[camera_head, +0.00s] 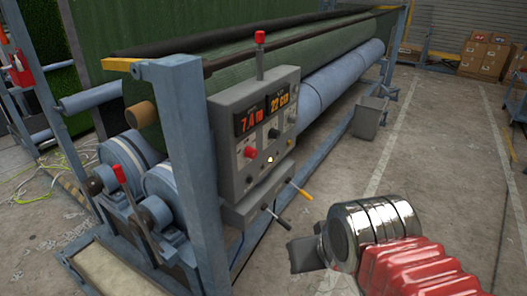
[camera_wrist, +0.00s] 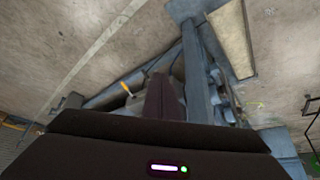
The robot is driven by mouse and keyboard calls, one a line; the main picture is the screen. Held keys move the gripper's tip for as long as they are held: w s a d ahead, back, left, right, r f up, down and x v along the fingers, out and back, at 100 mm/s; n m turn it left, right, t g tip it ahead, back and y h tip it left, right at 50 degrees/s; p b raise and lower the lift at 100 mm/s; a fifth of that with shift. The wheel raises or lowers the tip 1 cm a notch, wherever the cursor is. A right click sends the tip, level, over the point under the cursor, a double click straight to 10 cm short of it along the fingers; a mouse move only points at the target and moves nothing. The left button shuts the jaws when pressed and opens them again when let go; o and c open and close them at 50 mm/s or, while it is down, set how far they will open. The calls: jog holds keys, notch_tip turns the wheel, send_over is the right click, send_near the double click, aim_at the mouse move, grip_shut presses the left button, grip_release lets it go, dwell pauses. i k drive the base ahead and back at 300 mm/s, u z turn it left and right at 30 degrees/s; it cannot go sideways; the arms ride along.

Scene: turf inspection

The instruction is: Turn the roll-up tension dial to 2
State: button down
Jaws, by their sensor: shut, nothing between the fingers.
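The grey control panel (camera_head: 262,125) stands on the blue frame of the roll-up machine. Its face carries a black knob (camera_head: 274,133), a red knob (camera_head: 250,152) and a small pale knob (camera_head: 270,160). The labels are too small to read, so I cannot tell which is the tension dial or its setting. My gripper (camera_head: 291,244) is at the lower right, apart from the panel and below its knobs. In the wrist view, its dark fingers (camera_wrist: 162,90) are together and empty; no dial is clear there.
A grey bin (camera_head: 369,117) stands beside the long blue roller (camera_head: 335,82). The right floor is mostly clear.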

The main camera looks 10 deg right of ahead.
aim_at(274, 134)
jog(key=k, duration=1.35)
jog(key=z, duration=0.2)
jog(key=i, duration=1.3)
jog(key=u, duration=0.7)
jog(key=i, duration=0.7)
jog(key=u, duration=0.35)
